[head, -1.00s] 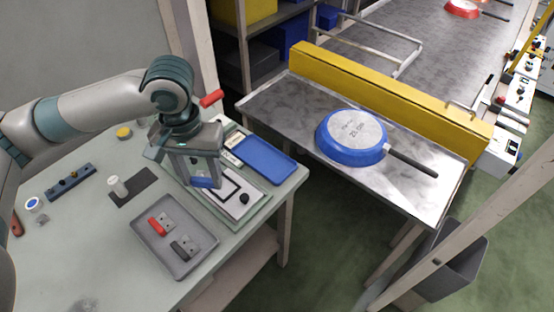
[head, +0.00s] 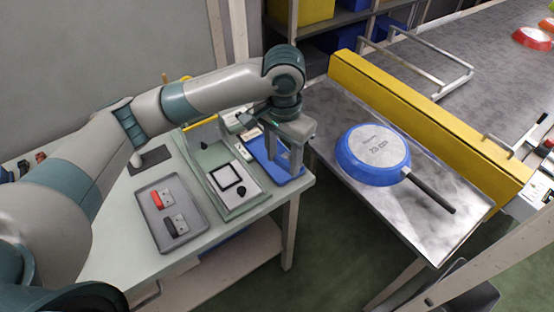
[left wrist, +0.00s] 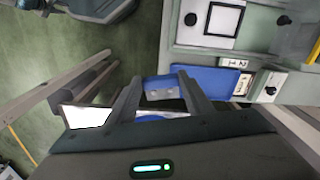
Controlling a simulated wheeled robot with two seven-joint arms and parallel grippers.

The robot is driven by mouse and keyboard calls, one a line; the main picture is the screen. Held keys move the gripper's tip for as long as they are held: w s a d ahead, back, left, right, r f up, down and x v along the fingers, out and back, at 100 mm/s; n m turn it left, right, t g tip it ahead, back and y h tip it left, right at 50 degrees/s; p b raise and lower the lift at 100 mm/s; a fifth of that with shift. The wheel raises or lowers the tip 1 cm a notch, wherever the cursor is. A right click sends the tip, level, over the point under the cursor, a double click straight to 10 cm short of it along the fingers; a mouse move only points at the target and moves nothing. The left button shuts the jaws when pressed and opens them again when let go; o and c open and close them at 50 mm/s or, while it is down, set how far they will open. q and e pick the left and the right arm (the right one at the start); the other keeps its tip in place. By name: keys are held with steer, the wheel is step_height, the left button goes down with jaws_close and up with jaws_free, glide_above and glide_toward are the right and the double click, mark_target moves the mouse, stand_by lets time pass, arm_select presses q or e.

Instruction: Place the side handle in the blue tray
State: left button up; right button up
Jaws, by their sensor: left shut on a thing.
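The blue tray (head: 258,153) lies at the right end of the work table, and part of it shows in the left wrist view (left wrist: 222,84). My left gripper (head: 291,172) points down at the tray's right part, covering some of it. In the left wrist view, its two fingers are shut on a blue side handle (left wrist: 160,87) with grey spots on its face. In the head view, the handle can hardly be told from the blue tray behind it. How high it is above the tray I cannot tell. My right gripper is not in view.
A grey tray (head: 188,237) with a red handle (head: 162,199) and a dark handle (head: 177,225) lies nearer. A fixture plate (head: 246,204) sits beside the blue tray. A blue pan (head: 372,153) lies on the metal table at right, before a yellow rail (head: 430,115).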

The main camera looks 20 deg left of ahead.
mark_target(302, 164)
arm_select(q)
steer(key=d, duration=0.1)
steer(key=w+d+f+m, duration=0.1)
steer(key=w+d+m, duration=0.1)
steer(key=shift+w+d+f, duration=0.1)
steer(key=shift+d+f, duration=0.1)
steer(key=shift+f, duration=0.05)
steer(key=shift+w+d+f+m, duration=0.15)
steer(key=shift+w+d+m, duration=0.15)
steer(key=shift+d, duration=0.1)
steer(key=shift+s, duration=0.1)
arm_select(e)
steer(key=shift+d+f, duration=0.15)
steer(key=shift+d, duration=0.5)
arm_select(q)
steer(key=shift+a, duration=0.1)
